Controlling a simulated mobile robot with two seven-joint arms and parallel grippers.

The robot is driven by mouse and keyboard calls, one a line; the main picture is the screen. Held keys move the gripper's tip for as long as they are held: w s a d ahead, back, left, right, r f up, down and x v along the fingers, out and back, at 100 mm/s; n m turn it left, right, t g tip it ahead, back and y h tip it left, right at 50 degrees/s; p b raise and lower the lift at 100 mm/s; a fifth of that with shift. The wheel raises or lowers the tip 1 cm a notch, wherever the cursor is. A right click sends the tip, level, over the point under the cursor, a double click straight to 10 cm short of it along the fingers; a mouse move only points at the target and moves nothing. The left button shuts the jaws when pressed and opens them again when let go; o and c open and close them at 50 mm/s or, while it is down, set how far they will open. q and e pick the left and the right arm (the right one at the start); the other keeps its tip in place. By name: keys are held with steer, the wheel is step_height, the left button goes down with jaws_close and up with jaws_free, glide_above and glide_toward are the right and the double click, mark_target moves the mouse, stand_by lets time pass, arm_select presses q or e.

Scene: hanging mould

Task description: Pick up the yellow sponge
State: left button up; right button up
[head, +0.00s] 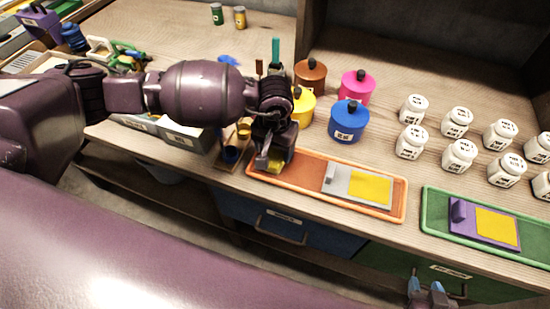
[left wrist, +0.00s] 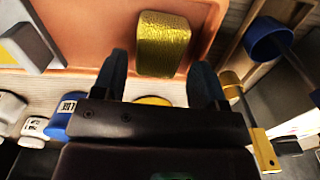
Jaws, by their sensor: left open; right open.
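The yellow sponge (head: 275,167) lies at the left end of the orange tray (head: 398,212), partly hidden behind my left gripper (head: 270,161) in the head view. In the left wrist view the sponge (left wrist: 164,45) looks textured and sits on the orange surface (left wrist: 95,40). My left gripper (left wrist: 161,62) is open there, its blue fingers either side of the sponge's near end, with gaps to both sides. Whether the fingers are down at the sponge's height is hard to tell. My right gripper (head: 425,285) is open and empty at the bottom right, low in front of the drawers.
A grey block with a yellow pad (head: 370,188) shares the orange tray. A green tray (head: 432,208) holds a purple and yellow piece (head: 495,228). Coloured pots, including a blue one (head: 348,121), stand behind, with several white jars (head: 411,142) to the right.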

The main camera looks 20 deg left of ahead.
mark_target(274, 157)
arm_select(q)
step_height(274, 157, down, 4)
steer(key=shift+s+f, duration=0.1)
steer(key=shift+s, duration=0.05)
steer(key=c, duration=0.7)
step_height(274, 157, up, 20)
steer(key=shift+r+p, duration=0.1)
steer(key=shift+p, duration=0.2)
